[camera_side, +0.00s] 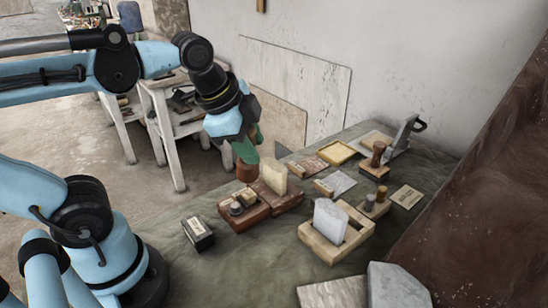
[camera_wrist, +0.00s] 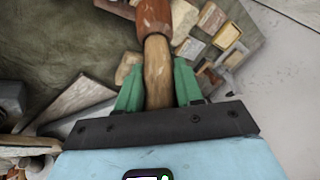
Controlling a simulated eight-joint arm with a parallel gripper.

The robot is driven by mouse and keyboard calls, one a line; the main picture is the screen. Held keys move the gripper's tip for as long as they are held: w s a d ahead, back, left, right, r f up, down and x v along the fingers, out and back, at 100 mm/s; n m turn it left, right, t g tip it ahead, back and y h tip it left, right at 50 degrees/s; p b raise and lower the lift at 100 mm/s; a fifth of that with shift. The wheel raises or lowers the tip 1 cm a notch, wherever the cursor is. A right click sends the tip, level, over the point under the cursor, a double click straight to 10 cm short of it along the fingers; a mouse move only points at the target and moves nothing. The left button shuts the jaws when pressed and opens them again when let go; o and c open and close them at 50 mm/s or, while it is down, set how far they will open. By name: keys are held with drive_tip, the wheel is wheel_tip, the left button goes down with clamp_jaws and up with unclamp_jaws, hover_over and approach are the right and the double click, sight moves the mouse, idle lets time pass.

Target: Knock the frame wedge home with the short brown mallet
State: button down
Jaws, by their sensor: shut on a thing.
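My gripper (camera_side: 246,150) is shut on the mallet, above the far left side of the table. In the wrist view its green fingers (camera_wrist: 158,85) clasp the light wooden handle (camera_wrist: 158,70) from both sides. The short mallet's reddish-brown head (camera_wrist: 154,18) is beyond the fingers; in the side view the head (camera_side: 246,171) hangs below them. A cream upright piece (camera_side: 273,176) stands in a reddish-brown wooden block (camera_side: 284,203). A pale grey upright piece (camera_side: 329,220) stands in a light wooden frame (camera_side: 322,249). I cannot tell which one is the frame wedge.
A small black box (camera_side: 197,233) lies at the table's left. A red-brown block with knobs (camera_side: 243,210) is beside the cream piece. A peg on a wooden base (camera_side: 376,156) and a yellow tray (camera_side: 337,152) stand farther back. A large brown mass (camera_side: 480,180) borders the right.

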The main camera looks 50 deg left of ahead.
drive_tip(key=shift+r, duration=0.1)
drive_tip(key=shift+r, duration=2.45)
